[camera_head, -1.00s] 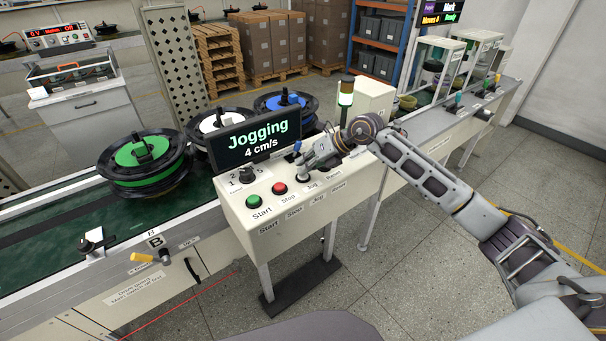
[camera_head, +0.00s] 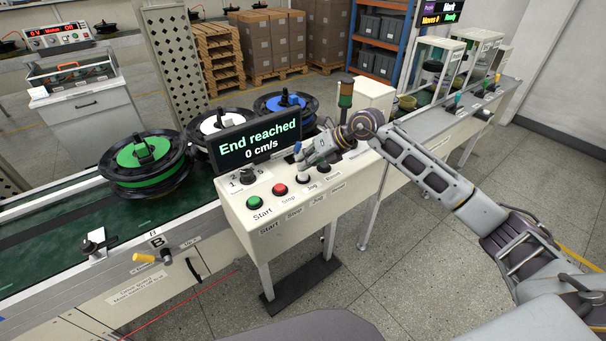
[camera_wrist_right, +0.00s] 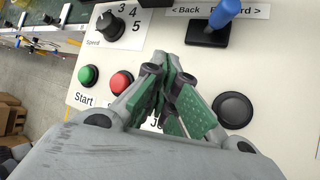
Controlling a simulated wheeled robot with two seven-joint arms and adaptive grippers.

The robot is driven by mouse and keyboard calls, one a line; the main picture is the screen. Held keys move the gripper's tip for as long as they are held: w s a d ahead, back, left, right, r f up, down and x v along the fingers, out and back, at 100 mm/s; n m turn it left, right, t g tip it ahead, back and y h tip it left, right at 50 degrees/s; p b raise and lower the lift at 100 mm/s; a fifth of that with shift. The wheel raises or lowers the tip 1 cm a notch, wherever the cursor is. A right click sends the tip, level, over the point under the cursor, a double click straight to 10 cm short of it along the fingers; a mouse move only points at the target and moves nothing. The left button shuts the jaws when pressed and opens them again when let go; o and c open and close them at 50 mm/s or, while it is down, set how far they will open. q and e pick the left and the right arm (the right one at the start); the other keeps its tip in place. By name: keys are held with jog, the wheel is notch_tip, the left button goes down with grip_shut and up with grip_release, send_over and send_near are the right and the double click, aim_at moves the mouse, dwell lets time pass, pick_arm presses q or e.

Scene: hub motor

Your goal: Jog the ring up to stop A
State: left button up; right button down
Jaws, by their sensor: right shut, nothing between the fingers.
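Three wheel-like rings with black rims stand in a row on the green belt: one with a green face (camera_head: 140,154), one white (camera_head: 215,122) and one blue (camera_head: 284,101). The display (camera_head: 258,143) reads "End reached, 0 cm/s". My right gripper (camera_head: 300,160) is shut and empty, low over the control panel at the Jog button (camera_head: 303,179). In the right wrist view the shut fingers (camera_wrist_right: 168,80) hide most of the "Jog" label and the button; I cannot tell whether they touch it. My left gripper is out of view. I see no stop marked A.
The panel has a green Start button (camera_head: 253,202), a red Stop button (camera_head: 279,189), a speed knob (camera_wrist_right: 110,25) and a blue Back/Forward lever (camera_wrist_right: 224,14). A signal lamp (camera_head: 346,92) stands behind the panel.

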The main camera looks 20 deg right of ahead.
dwell(0.3)
jog(key=shift+r+p, duration=1.55)
jog(key=shift+r, duration=0.95)
